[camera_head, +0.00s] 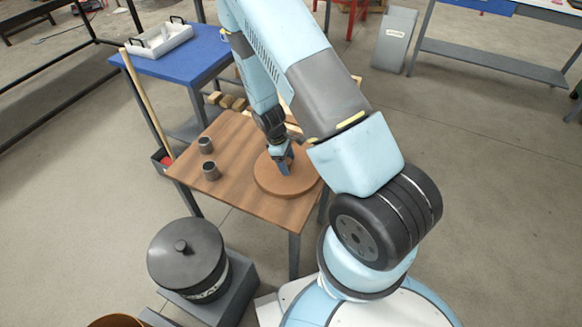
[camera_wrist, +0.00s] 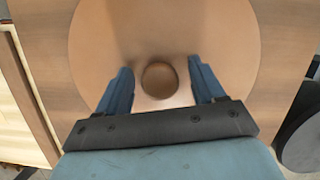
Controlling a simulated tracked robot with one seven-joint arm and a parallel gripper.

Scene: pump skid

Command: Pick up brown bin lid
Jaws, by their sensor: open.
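The brown bin lid (camera_head: 268,183) is a round disc lying flat on the wooden table (camera_head: 222,191), near its right side. In the wrist view the lid (camera_wrist: 95,42) fills the middle, with a round brown knob (camera_wrist: 159,80) at its centre. My gripper (camera_head: 285,168) points down over the lid. In the wrist view my gripper (camera_wrist: 160,78) is open, with one blue finger on each side of the knob and gaps between. I cannot tell how far the fingertips are above the lid. In the head view the gripper hides the knob.
A black lidded bin (camera_head: 187,262) stands in front of the table. A blue table (camera_head: 182,57) with a white tray (camera_head: 160,42) is behind.

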